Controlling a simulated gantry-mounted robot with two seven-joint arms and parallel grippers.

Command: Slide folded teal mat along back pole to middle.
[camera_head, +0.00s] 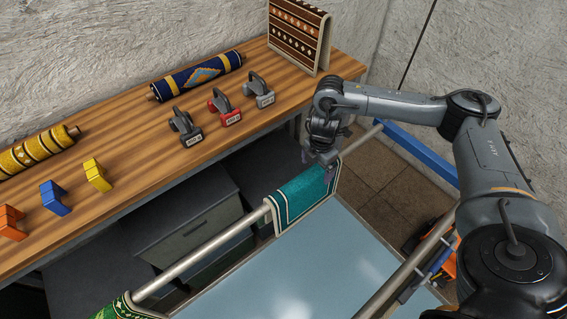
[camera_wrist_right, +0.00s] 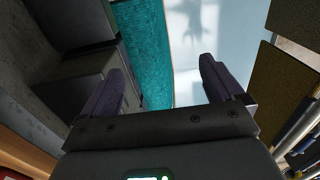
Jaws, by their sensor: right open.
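The folded teal mat (camera_head: 298,199) with a patterned border hangs over the back pole (camera_head: 215,246), right of the pole's middle. My right gripper (camera_head: 325,172) is above the mat's right part, pointing down, with its jaws open. In the right wrist view the teal mat (camera_wrist_right: 149,55) lies between the two spread fingers of the right gripper (camera_wrist_right: 163,88), nearer the left finger. Whether a finger touches the mat cannot be told. My left gripper is in neither view.
A green patterned mat (camera_head: 123,309) hangs at the pole's left end. A pale blue panel (camera_head: 345,260) lies in front of the pole. The wooden bench (camera_head: 140,165) behind holds rolled rugs, clamps, coloured blocks and a folded brown rug (camera_head: 298,35). A front pole (camera_head: 405,270) runs at right.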

